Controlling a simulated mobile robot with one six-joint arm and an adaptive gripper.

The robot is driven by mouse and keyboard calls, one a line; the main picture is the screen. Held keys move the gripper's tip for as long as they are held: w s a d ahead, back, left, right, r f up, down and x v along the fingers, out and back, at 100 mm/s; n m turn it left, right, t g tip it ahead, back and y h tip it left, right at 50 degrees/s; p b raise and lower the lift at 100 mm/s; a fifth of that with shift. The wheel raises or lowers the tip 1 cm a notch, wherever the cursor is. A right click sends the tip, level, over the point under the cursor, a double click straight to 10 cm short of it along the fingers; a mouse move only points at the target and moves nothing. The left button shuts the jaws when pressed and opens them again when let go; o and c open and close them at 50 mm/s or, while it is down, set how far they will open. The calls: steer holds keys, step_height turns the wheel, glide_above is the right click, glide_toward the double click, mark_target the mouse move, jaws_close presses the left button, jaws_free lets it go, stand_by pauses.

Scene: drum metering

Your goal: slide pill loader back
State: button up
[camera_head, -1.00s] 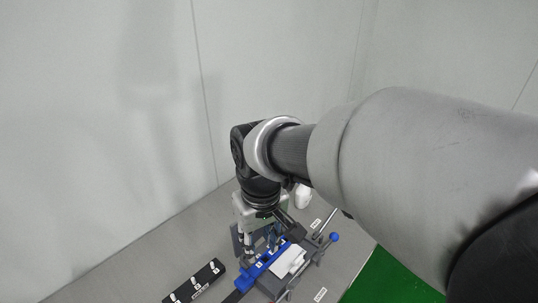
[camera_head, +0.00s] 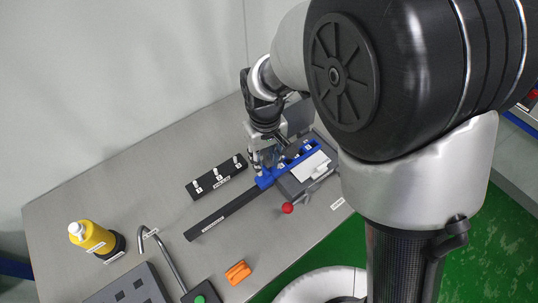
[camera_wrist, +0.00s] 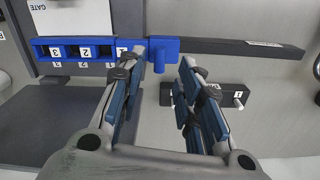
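The pill loader (camera_head: 265,181) is a blue slide with numbered compartments, seated along the edge of the grey metering fixture at the inner end of a long dark rail (camera_head: 225,213). In the wrist view the loader (camera_wrist: 100,42) shows compartments 3, 2 and part of 1, and a blue peg (camera_wrist: 159,61) stands at its right end. My gripper (camera_wrist: 162,62) has its two fingers apart, one on each side of the peg, with a visible gap around it. In the head view my gripper (camera_head: 262,162) is over the loader's left end.
A white plate (camera_head: 308,168) lies on the fixture, with a red-knobbed lever (camera_head: 287,208) in front. A black numbered strip (camera_head: 216,178) lies left of my gripper. A yellow bottle (camera_head: 92,237), orange block (camera_head: 238,272) and bent metal tube (camera_head: 165,255) stand farther left.

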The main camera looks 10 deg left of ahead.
mark_target(266, 170)
step_height(266, 170, down, 6)
steer(key=shift+r+b, duration=0.25)
steer(key=shift+b, duration=0.35)
steer(key=shift+c, duration=0.3)
jaws_close()
